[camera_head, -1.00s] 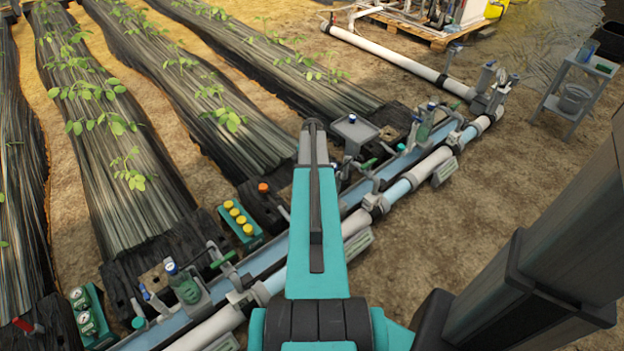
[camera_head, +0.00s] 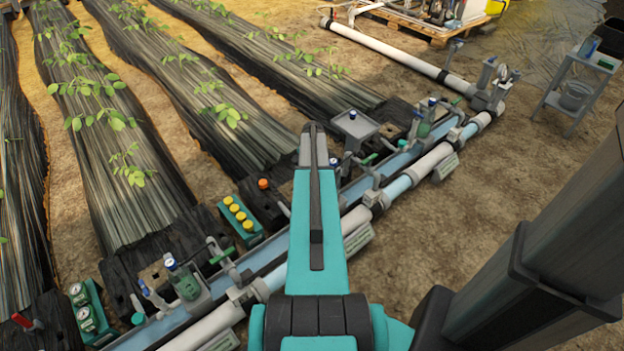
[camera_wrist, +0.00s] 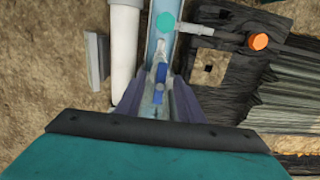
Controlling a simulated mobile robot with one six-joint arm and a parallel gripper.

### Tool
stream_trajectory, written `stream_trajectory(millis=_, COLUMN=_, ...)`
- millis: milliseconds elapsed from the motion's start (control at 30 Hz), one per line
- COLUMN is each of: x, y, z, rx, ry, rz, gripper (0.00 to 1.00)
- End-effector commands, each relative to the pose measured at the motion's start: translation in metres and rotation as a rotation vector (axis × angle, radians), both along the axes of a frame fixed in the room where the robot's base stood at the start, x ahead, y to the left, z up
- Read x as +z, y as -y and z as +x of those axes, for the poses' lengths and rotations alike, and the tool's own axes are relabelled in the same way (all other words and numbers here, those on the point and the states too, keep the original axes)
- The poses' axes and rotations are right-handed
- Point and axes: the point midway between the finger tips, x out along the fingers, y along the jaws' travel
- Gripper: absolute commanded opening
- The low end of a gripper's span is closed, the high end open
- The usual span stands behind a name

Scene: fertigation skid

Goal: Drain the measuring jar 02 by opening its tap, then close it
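My gripper (camera_wrist: 158,84) shows in the wrist view with its two dark fingers apart. A small blue handle (camera_wrist: 160,72) on a pale, clear-looking part lies in line with the gap between them, with space on both sides. I cannot tell its depth relative to the fingertips, nor whether it is the tap of jar 02. In the head view my arm hides the gripper and the fittings behind it. A green jar-like vessel with a blue top (camera_head: 185,284) stands at the lower left, and a similar one (camera_head: 424,130) stands further right. No number is legible on either.
A white pipe (camera_wrist: 124,50) runs left of the fingers, and an orange cap (camera_wrist: 258,41) lies to the right. In the head view, a teal block with yellow caps (camera_head: 240,218), a grey tray-topped stand (camera_head: 355,125) and plant beds line the pipes. A side table (camera_head: 572,90) stands far right.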

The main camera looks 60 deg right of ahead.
Motion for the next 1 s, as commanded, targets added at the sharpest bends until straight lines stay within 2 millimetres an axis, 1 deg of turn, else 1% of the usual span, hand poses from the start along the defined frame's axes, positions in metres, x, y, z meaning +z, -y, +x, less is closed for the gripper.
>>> stream_trajectory(millis=33, x=-0.0038, y=0.0002, z=-0.0001, rx=0.0, ry=0.0, rz=0.0, gripper=0.34)
stream_trajectory(millis=200, x=-0.0099, y=0.0002, z=-0.0002, rx=0.0, ry=0.0, rz=0.0, gripper=0.34)
stream_trajectory(millis=500, x=-0.0107, y=0.0002, z=-0.0003, rx=0.0, ry=0.0, rz=0.0, gripper=0.34)
stream_trajectory(millis=700, x=-0.0106, y=0.0002, z=-0.0003, rx=0.0, ry=0.0, rz=0.0, gripper=0.02)
stream_trajectory(millis=733, x=-0.0106, y=0.0002, z=-0.0003, rx=0.0, ry=0.0, rz=0.0, gripper=0.25)
stream_trajectory(millis=800, x=-0.0106, y=0.0002, z=-0.0003, rx=0.0, ry=0.0, rz=0.0, gripper=0.34)
stream_trajectory(millis=1000, x=-0.0106, y=0.0003, z=-0.0004, rx=0.0, ry=0.0, rz=0.0, gripper=0.34)
